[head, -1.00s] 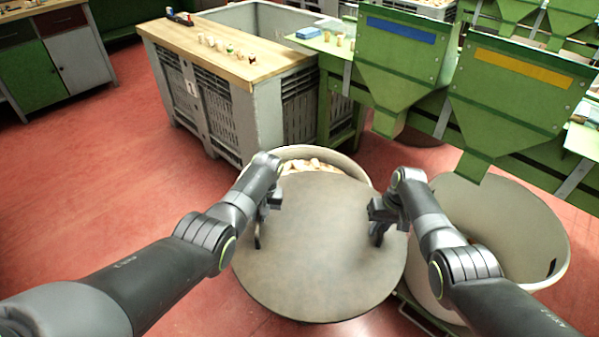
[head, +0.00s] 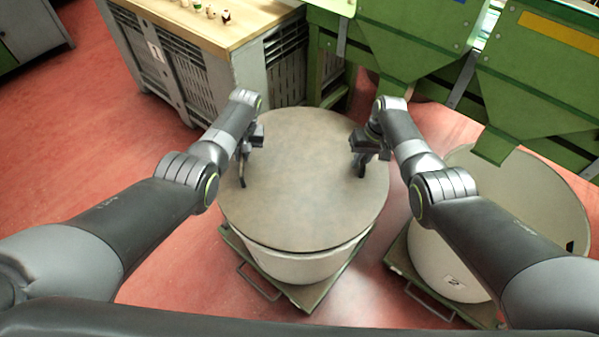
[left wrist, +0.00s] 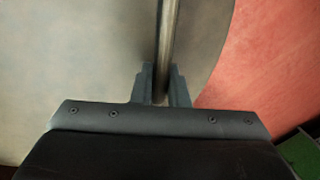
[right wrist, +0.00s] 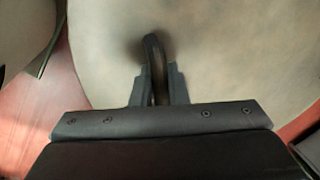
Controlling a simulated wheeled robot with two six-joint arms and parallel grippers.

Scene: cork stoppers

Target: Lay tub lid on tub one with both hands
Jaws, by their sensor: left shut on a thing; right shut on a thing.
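The tub lid (head: 305,195) is a round, flat grey-brown disc lying level over the mouth of the cream tub below it (head: 300,266). It hides the tub's contents. I cannot tell whether it touches the rim all round. My left gripper (head: 245,165) is shut on a bar handle near the lid's left side; the handle also shows in the left wrist view (left wrist: 168,35). My right gripper (head: 364,160) is shut on the handle near the right side, which shows in the right wrist view (right wrist: 153,52).
The covered tub stands on a green wheeled base (head: 310,295). A grey crate with a wooden top (head: 225,25) stands behind left. Red floor is clear at left.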

